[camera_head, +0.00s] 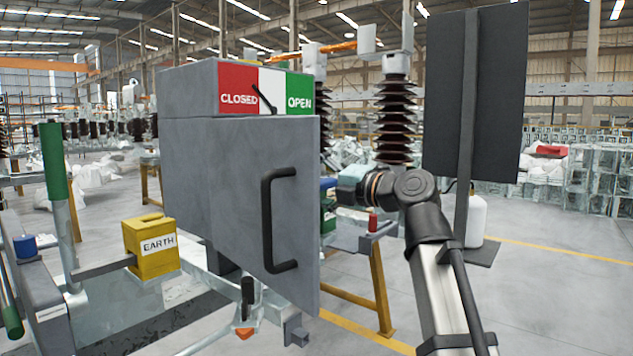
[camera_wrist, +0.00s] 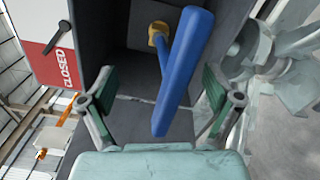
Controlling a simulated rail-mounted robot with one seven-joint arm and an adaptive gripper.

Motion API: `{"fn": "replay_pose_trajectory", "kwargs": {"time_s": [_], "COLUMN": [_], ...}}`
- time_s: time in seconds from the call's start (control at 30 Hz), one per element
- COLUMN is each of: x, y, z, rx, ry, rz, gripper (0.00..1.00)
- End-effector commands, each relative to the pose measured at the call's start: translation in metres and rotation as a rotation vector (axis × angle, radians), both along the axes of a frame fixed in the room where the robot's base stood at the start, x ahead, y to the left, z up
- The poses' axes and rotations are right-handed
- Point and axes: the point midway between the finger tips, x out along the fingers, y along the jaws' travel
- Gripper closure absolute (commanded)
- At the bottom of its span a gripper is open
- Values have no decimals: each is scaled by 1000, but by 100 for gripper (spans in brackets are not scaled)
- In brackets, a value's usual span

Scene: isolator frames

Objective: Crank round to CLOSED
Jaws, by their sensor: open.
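The blue crank handle (camera_wrist: 183,70) is a long bar on a yellow hub (camera_wrist: 158,36) inside the grey cabinet (camera_head: 182,160). My gripper (camera_wrist: 158,82) is open, with its two green-padded fingers on either side of the blue bar and a gap on each side. In the head view the fingers and crank are hidden behind the cabinet's open door (camera_head: 225,200). The indicator plate above has a red CLOSED field (camera_head: 238,90), a white middle and a green OPEN field (camera_head: 300,95). Its black pointer (camera_head: 264,98) leans up and left, its tip near the red and white border.
The door's black handle (camera_head: 268,220) juts out at the front. A yellow EARTH box (camera_head: 150,255) and a green-topped post (camera_head: 55,165) stand left. A dark panel on a post (camera_head: 475,95) stands right of my arm. Brown insulators (camera_head: 396,120) rise behind.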

Motion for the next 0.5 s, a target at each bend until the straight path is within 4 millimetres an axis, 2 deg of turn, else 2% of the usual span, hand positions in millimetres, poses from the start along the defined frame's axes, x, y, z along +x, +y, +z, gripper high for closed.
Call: {"fn": "replay_pose_trajectory", "kwargs": {"time_s": [0.27,0.5], "x": [-3,-22], "y": [-4,-31], "z": [-1,-1], "rx": [-1,0], "ry": [1,-1], "rz": [0,-4], "gripper": [10,10]}}
